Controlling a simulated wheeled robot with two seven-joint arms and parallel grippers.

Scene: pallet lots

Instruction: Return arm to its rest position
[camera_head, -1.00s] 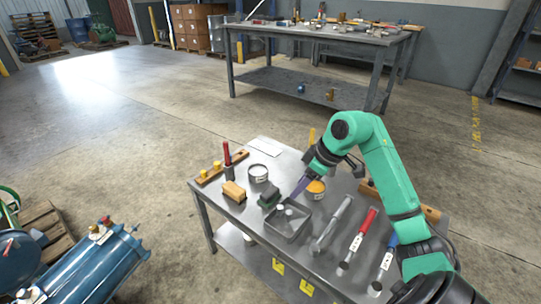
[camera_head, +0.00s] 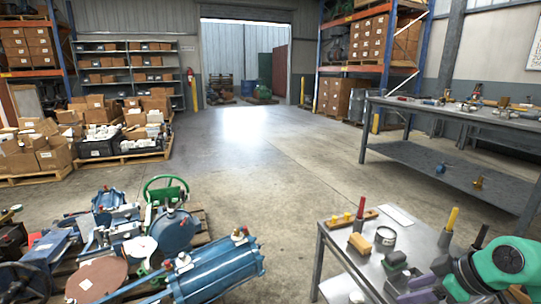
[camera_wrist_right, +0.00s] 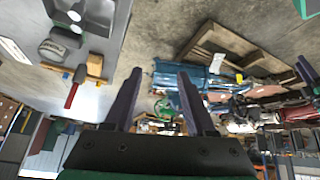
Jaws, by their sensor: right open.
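My right arm is green and comes into the head view at the lower right corner. Its right gripper (camera_head: 424,287) has purple fingers, partly cut off by the frame edge and seen over the small metal tray on the workbench (camera_head: 337,244). In the right wrist view the two purple fingers of this gripper (camera_wrist_right: 158,75) stand well apart with nothing between them. That view looks past the bench edge toward the floor and pallets, and appears upside down.
On the bench near the arm are a wooden block (camera_head: 385,236), a round tin (camera_head: 386,251), a green block (camera_head: 395,259) and a red-handled tool (camera_head: 360,212). Blue machinery (camera_head: 215,272) lies left of the bench. A second table (camera_head: 450,165) stands behind. Open floor lies between.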

